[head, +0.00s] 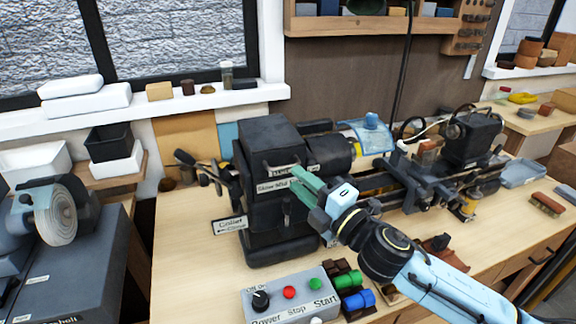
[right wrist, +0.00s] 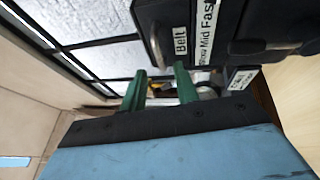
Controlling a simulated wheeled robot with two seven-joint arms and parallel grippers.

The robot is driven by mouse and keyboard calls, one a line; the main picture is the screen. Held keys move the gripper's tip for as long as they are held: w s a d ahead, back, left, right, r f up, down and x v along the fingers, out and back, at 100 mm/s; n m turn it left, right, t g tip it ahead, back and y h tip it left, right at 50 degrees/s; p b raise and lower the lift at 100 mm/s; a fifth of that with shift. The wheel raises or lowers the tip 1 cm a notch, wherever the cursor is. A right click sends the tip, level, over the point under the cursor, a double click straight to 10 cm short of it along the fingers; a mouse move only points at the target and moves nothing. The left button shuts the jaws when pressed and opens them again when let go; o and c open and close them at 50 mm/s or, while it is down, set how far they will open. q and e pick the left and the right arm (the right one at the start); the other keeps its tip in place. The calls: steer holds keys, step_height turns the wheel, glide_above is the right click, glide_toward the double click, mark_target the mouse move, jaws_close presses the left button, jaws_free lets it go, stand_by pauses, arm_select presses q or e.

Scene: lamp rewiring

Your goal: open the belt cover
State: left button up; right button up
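The belt cover (head: 268,140) is the black box on top of the lathe headstock (head: 275,215), left of centre in the head view. It looks shut. In the right wrist view the cover (right wrist: 215,14) fills the upper right, with a "Belt" label and a metal handle (right wrist: 157,47) at its edge. My right gripper (head: 297,178) has green fingers in front of the cover's right front side. In the right wrist view its fingers (right wrist: 158,74) are apart with nothing between them, near the handle. Contact cannot be told. My left gripper is out of view.
A control box (head: 292,295) with a knob and buttons stands in front of the headstock. A "Collet" lever sign (head: 230,225) and levers stick out to the left. The lathe bed (head: 380,180) runs right. A grinder (head: 50,215) stands far left. The bench's front left is clear.

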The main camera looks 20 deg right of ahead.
mark_target(288, 172)
steer(key=shift+p+x, duration=0.4)
steer(key=shift+x, duration=1.8)
jaws_close()
